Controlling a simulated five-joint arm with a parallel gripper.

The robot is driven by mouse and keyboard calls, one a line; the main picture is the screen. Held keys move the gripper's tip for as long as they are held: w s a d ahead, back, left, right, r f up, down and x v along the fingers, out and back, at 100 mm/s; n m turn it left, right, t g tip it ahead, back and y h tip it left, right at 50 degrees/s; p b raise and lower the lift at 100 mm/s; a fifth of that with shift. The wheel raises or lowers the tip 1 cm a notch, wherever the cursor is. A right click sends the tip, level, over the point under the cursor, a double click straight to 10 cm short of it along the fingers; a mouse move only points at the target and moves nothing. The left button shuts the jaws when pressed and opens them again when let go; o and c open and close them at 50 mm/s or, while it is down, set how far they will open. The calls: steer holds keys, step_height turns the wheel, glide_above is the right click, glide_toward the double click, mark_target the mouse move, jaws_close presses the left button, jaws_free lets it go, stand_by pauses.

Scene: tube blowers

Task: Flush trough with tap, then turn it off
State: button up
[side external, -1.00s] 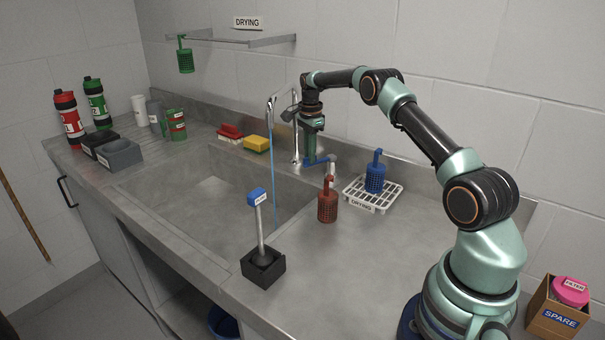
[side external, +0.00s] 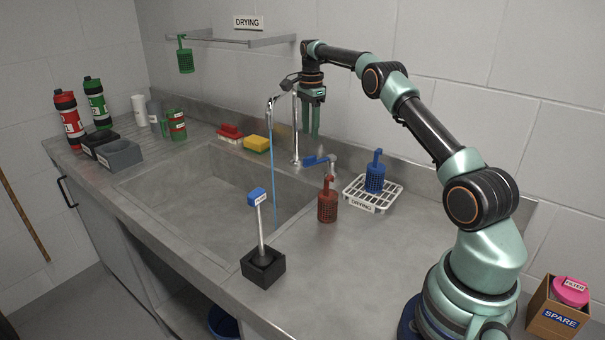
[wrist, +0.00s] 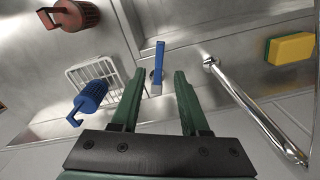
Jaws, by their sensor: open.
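The steel tap (side external: 294,130) stands behind the trough (side external: 205,200), and a thin blue stream of water (side external: 272,170) falls from its spout into the trough. The tap's blue lever (side external: 318,160) sits just right of the tap base. In the wrist view the blue lever (wrist: 159,62) lies beyond and between my fingertips, and the tap pipe (wrist: 250,105) runs along the right. My gripper (side external: 312,132) points down above the lever, apart from it. It is open and empty, with both green fingers spread in the wrist view (wrist: 160,78).
A red basket (side external: 327,205) stands right of the trough, and a blue basket (side external: 375,175) sits on a white drying rack (side external: 392,197). A yellow sponge (side external: 257,143) and red brush (side external: 230,131) lie behind the trough. A blue-topped brush (side external: 257,197) stands in a black holder.

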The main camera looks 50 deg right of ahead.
steer(key=shift+r, duration=1.9)
steer(key=shift+s, duration=0.1)
stand_by(5.2)
steer(key=shift+s+a, duration=0.2)
steer(key=shift+s, duration=0.3)
steer(key=shift+s+a, duration=0.2)
steer(key=shift+s, duration=0.3)
